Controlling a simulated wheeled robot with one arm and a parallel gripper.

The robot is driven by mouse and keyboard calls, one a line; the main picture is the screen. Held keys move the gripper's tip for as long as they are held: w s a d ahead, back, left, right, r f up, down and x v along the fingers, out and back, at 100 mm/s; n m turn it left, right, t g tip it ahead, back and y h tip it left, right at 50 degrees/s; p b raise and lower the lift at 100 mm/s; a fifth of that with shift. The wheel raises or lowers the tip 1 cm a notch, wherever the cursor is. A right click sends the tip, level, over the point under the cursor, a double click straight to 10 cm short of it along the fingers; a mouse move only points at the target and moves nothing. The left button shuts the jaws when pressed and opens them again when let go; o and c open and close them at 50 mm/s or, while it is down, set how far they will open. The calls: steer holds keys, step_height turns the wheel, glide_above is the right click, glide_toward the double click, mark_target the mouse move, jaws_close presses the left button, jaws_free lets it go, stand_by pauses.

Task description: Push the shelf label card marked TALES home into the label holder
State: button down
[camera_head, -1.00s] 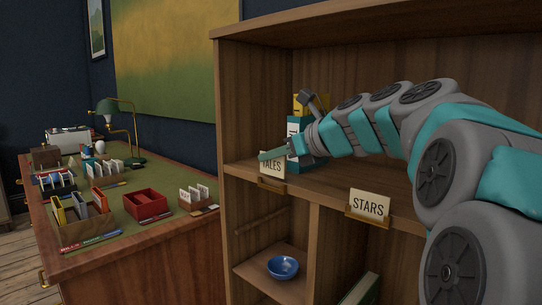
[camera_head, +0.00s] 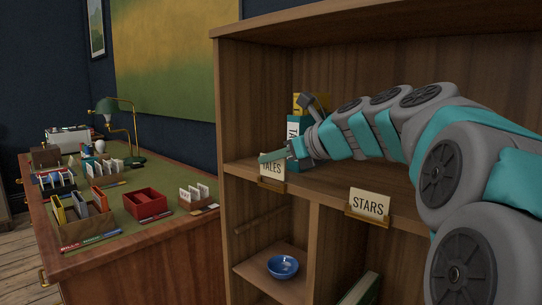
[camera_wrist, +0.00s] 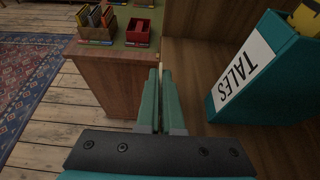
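The cream TALES card (camera_head: 271,169) stands upright at the brass label holder (camera_head: 271,184) on the shelf's front edge, at the left end. Its lower part seems to be in the holder; how deep, I cannot tell. My gripper (camera_head: 271,156) is at the card's top, with a teal finger across the front that hides the tops of the letters. In the wrist view my gripper (camera_wrist: 159,78) has its fingers almost together, and a thin pale edge, apparently the card (camera_wrist: 160,70), shows between them. The holder is hidden in the wrist view.
A teal TALES book (camera_head: 293,130) stands on the shelf just behind my gripper, with a yellow book by it. A STARS card (camera_head: 369,205) sits in its holder to the right. A blue bowl (camera_head: 283,267) is in the compartment below. A desk (camera_head: 150,255) stands left.

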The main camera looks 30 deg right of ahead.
mark_target(284, 164)
steer(key=shift+f, duration=1.1)
steer(key=c, duration=1)
jaws_free()
steer(key=shift+v, duration=3.9)
